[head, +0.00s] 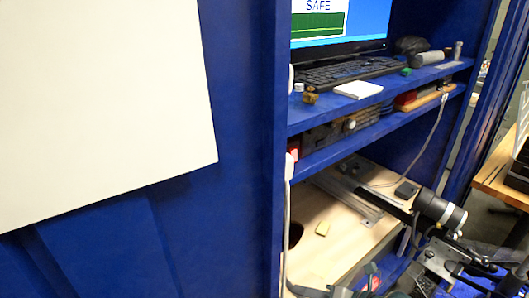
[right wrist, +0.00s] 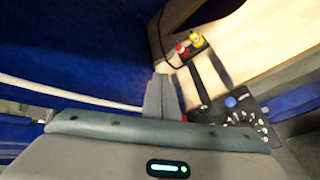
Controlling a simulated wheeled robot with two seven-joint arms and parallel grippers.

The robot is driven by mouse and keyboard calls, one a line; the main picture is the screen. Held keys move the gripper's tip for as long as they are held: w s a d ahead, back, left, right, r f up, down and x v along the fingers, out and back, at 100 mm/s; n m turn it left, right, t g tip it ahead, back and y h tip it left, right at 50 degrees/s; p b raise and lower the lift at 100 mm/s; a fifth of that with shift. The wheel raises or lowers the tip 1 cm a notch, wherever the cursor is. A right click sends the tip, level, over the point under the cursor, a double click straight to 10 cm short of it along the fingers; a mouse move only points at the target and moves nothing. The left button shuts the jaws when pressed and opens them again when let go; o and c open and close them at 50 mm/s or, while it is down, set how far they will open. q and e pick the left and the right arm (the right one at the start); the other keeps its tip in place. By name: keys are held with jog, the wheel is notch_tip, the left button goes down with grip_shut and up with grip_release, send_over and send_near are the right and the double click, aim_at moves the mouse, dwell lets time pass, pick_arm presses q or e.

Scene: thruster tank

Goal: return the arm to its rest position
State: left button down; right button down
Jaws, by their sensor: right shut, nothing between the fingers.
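My right gripper (head: 308,291) shows low in the head view, at the bottom edge by the blue cabinet's front edge. In the right wrist view its fingers (right wrist: 160,97) are together, with nothing between them. A black control box with a blue knob (right wrist: 231,101) lies just beyond and to the right of the fingers. The fingers overlap the view of it, and I cannot tell whether they touch. My left gripper is not in view.
The blue cabinet (head: 281,120) has shelves with a monitor (head: 340,30), a keyboard (head: 345,73) and small items. A pale wooden board (head: 335,240) is on the lower level. A white panel (head: 90,100) fills the upper left. A small box has red and yellow knobs (right wrist: 188,45).

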jog(key=s+a+r+m+t+y, duration=0.2)
jog(key=a+r+y, duration=0.15)
jog(key=r, duration=0.45)
jog(key=d+r+m+t+h, duration=0.2)
jog(key=d+r+m+t, duration=0.2)
jog(key=r+m+t, duration=0.45)
jog(key=d+f+m+h, duration=0.4)
jog(key=d+m+h, duration=0.9)
jog(key=m, duration=0.3)
jog(key=s+d+f+m+g+h, duration=0.25)
jog(key=s+d+f+m, duration=0.2)
jog(key=f, duration=0.25)
jog(key=s+a+f+m+g+y, duration=0.1)
jog(key=s+a+f+g+y, duration=0.15)
jog(key=s+f+g, duration=0.65)
jog(key=s+a+f+m+g+y, duration=0.15)
jog(key=s+a+f+g, duration=0.35)
jog(key=s, duration=0.8)
notch_tip(320, 180, down, 32)
jog(key=s+b, duration=0.2)
jog(key=s+d+f, duration=0.2)
jog(key=s+f, duration=0.6)
jog(key=f, duration=0.1)
jog(key=s+d+f+b, duration=0.1)
jog(key=s+d+f, duration=0.1)
jog(key=s+f, duration=0.7)
jog(key=shift+s+f+n+g, duration=0.15)
jog(key=shift+s+n+g, duration=0.15)
jog(key=shift+n, duration=0.15)
